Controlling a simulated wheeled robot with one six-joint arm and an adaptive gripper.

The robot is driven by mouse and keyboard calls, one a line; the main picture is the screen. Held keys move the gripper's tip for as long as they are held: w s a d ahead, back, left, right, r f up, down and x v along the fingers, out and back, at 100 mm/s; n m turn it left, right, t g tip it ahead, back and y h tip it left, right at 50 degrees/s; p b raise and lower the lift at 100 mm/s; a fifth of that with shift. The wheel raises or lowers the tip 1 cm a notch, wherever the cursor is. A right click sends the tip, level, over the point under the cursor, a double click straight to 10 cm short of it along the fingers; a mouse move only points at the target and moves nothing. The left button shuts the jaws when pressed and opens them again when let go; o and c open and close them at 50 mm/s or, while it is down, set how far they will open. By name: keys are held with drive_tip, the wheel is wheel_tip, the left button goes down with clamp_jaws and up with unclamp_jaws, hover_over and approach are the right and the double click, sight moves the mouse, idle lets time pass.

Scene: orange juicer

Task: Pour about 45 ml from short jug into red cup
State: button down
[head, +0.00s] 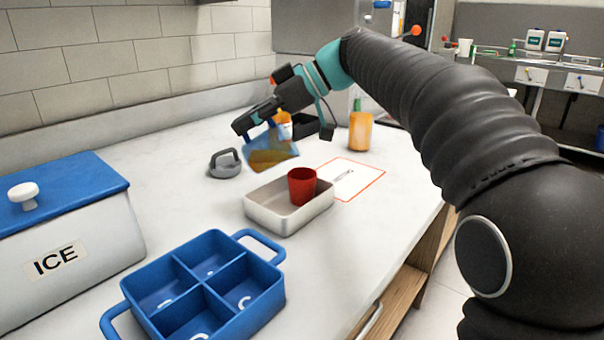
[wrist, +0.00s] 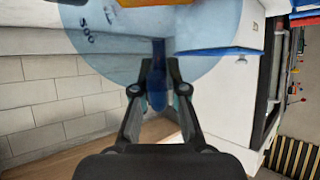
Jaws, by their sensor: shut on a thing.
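The short jug (head: 270,154) is a see-through blue jug with amber liquid in it. It hangs tilted above the counter, at the upper left of the tray. My gripper (head: 243,124) is shut on the jug's handle; the wrist view also shows the fingers (wrist: 157,92) closed around the blue handle, with the jug's body (wrist: 110,40) beyond. The red cup (head: 302,186) stands upright in a shallow metal tray (head: 262,219), to the lower right of the jug. The inside of the cup is mostly hidden.
A grey lidded item (head: 226,164) sits left of the jug. A blue caddy (head: 262,300) and an ice box (head: 80,250) stand at the front left. An orange container (head: 360,132) and a red-bordered sheet (head: 368,172) lie behind and right of the tray.

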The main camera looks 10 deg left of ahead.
drive_tip(key=shift+d+f+y, duration=0.1)
drive_tip(key=shift+d+y, duration=0.3)
drive_tip(key=shift+y, duration=0.1)
drive_tip(key=shift+a, duration=0.4)
idle(0.4)
drive_tip(key=shift+d+f+g+y+b, duration=0.1)
drive_tip(key=shift+d+g+y+b, duration=0.2)
drive_tip(key=shift+y+b, duration=0.4)
idle(0.7)
drive_tip(key=shift+w+d+r+y+b, duration=0.2)
drive_tip(key=shift+d+r+y+b, duration=0.5)
drive_tip(key=shift+b, duration=1)
